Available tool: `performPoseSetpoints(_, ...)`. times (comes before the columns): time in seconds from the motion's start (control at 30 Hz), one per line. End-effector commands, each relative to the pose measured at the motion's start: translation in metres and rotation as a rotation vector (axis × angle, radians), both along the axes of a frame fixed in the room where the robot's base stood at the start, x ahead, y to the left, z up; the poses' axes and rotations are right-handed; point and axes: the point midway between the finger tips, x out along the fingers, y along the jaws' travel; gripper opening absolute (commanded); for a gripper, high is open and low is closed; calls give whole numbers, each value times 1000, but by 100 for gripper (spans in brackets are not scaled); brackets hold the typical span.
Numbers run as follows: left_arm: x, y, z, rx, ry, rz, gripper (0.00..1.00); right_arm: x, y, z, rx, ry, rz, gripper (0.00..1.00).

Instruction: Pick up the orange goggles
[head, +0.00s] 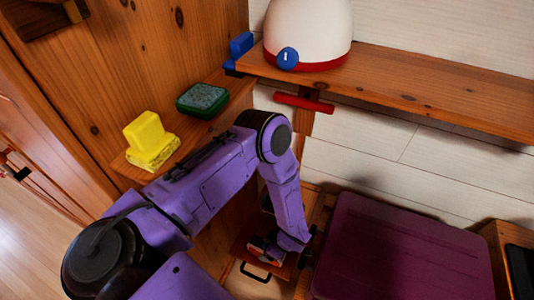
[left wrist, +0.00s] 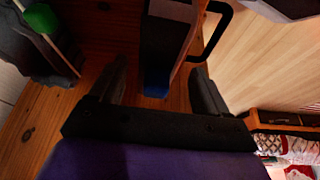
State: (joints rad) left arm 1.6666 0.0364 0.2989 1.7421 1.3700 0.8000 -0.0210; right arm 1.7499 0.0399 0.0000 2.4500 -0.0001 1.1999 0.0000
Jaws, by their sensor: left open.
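I cannot make out the orange goggles for certain in either view. In the head view, my purple left arm reaches down to a low wooden shelf or drawer beside the bed, and its wrist hides much of that spot. A small reddish-orange and pale patch (head: 262,250) shows beside the wrist; I cannot tell what it is. In the left wrist view, my left gripper (left wrist: 160,80) is open, its dark fingers spread. A dark upright block (left wrist: 165,45) with a bluish edge stands between and beyond the fingers, with no visible grip on it. My right gripper is not in view.
A black bar handle (head: 256,272) sticks out near the wrist. A maroon padded surface (head: 395,250) lies to the right. A yellow object (head: 150,138) and a green box (head: 202,99) rest on the upper shelf. A white dome with red rim (head: 308,30) stands above.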

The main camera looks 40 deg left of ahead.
Motion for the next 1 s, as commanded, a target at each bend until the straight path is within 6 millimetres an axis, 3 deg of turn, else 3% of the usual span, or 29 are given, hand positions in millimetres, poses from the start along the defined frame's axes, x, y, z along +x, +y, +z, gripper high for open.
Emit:
performPoseSetpoints(0.03,-1,3,-15,1,1,-2,77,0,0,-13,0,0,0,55)
performPoseSetpoints(0.17,-1,10,-37,1,1,-5,77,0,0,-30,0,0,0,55)
performPoseSetpoints(0.4,-2,13,-36,0,0,-3,77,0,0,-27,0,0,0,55)
performPoseSetpoints(0.6,-2,13,-36,0,0,-2,16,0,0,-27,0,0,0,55)
performPoseSetpoints(0.87,-1,13,-34,0,0,-2,16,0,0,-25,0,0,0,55)
performPoseSetpoints(1.0,-1,13,-18,-1,0,-2,16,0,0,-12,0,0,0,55)
